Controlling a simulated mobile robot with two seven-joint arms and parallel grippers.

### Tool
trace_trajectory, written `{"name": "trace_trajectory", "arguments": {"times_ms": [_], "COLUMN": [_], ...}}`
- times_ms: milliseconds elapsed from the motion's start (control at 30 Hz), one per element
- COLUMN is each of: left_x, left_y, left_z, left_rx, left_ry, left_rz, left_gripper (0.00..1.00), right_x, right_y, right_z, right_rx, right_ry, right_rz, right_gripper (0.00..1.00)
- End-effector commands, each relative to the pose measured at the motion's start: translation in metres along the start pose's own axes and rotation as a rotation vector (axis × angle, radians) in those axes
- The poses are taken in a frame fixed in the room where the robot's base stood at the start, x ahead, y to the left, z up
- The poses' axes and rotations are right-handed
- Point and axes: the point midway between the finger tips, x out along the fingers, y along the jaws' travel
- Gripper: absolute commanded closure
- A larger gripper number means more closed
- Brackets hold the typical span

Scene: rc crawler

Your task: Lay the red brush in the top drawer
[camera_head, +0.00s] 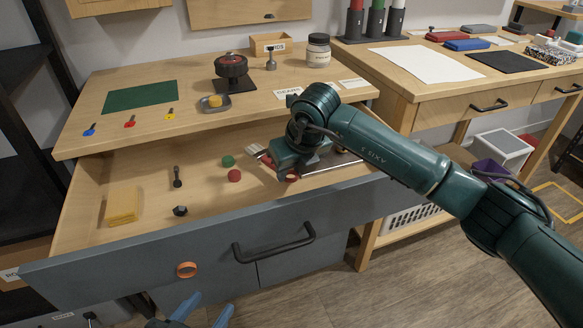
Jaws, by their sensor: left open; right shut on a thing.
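The top drawer (128,255) is pulled open under the desk on the left. My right gripper (280,174) is over the right part of the drawer, pointing down, and is shut on the red brush (267,160). The brush's pale bristles stick out to the left of the gripper; much of the brush is hidden behind the gripper. I cannot tell whether the brush touches the drawer floor. My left gripper (203,308) is at the bottom edge of the view, in front of the drawer front, open and empty, with blue fingers.
The drawer holds a yellow block (121,206), a dark tool (177,177), a black knob-like piece (180,211), and green (228,161) and red (235,175) discs. An orange ring (187,269) shows at the drawer front, left of its black handle (275,246).

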Motion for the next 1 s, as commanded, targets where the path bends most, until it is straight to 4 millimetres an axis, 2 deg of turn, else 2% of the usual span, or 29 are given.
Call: {"name": "trace_trajectory", "arguments": {"times_ms": [233,267,500,767,933,1000], "left_x": [0.005,0.005,0.004,0.004,-0.002,-0.005], "left_y": [0.003,0.002,0.002,0.001,-0.002,-0.004], "left_z": [0.001,0.001,0.001,0.002,-0.013,-0.011], "left_rx": [0.017,0.017,0.018,0.017,-0.001,-0.01], "left_ry": [0.005,0.005,0.004,0.001,0.009,0.016], "left_rz": [0.009,0.009,0.009,0.006,0.0,-0.009], "left_gripper": [0.53,0.53,0.53,0.53,0.53,0.53], "right_x": [0.005,0.005,0.005,0.004,-0.012,-0.022], "right_y": [0.0,0.0,0.0,0.0,0.0,-0.001], "right_z": [-0.002,-0.002,-0.002,-0.002,0.005,0.004], "right_rx": [0.0,0.0,0.001,0.0,0.001,-0.001], "right_ry": [0.0,0.0,0.0,0.0,-0.001,-0.003], "right_rz": [-0.001,-0.001,-0.001,-0.001,0.0,-0.002], "right_gripper": [0.93,0.7,0.5,0.49,0.49,0.49]}}
